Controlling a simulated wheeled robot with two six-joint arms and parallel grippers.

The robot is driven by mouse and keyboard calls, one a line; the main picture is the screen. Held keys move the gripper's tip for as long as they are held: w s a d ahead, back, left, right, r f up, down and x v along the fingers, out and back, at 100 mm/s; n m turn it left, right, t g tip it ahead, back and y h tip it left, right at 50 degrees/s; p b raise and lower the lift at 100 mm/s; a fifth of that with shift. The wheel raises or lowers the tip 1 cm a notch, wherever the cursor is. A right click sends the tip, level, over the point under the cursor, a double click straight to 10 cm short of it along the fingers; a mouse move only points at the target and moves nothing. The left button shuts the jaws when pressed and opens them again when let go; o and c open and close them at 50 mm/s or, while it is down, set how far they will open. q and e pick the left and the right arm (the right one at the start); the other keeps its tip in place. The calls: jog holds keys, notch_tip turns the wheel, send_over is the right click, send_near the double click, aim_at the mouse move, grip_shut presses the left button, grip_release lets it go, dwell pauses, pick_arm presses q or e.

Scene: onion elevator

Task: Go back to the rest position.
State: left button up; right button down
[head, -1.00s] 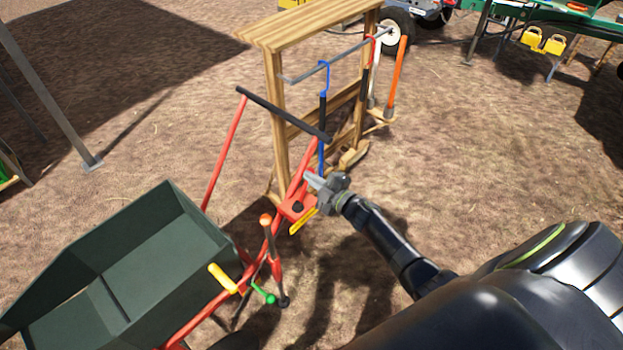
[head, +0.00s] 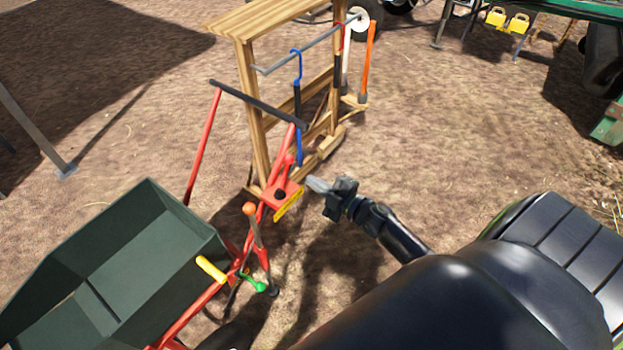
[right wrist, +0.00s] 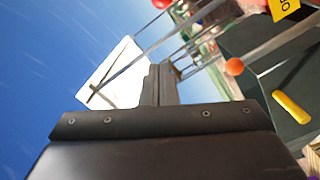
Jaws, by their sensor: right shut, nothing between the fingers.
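My right gripper (head: 318,185) is shut and empty. In the head view it hangs in the air just right of the red cart's control box (head: 281,194), with a small gap in the picture between them. In the right wrist view its closed fingers (right wrist: 160,85) point toward a bright sky. My left gripper is not in view.
A dark green hopper (head: 150,250) on a red frame stands at lower left, with orange, yellow and green handles beside it. A wooden rack (head: 255,110) with hanging tools stands behind. Green machinery (head: 560,25) is at upper right. Bare ground (head: 460,120) lies right of the rack.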

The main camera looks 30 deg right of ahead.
dwell(0.4)
jog(key=s+d+f+m+g+h, duration=0.1)
jog(key=s+f+m+g+h, duration=0.2)
jog(key=s+f, duration=0.45)
jog(key=s+d+f+m+g+h, duration=0.2)
jog(key=s+f+m, duration=0.2)
jog(key=f, duration=0.7)
jog(key=s+d+f+m+g+h, duration=0.1)
jog(key=s+f+m+g+h, duration=0.2)
jog(key=s+f, duration=0.45)
jog(key=s+a+f+m+g, duration=0.2)
jog(key=s+f, duration=0.2)
jog(key=s, duration=0.4)
jog(key=s+a+f+m+g+y+b, duration=0.1)
jog(key=s+a+f+m+g, duration=0.1)
jog(key=s+f, duration=0.3)
jog(key=s+a+f+m+g, duration=0.1)
jog(key=s+f, duration=0.4)
jog(key=s, duration=0.6)
jog(key=a+g, duration=0.1)
jog(key=g, duration=0.1)
jog(key=shift+s+a+m+g+y, duration=0.4)
jog(key=shift+w, duration=0.1)
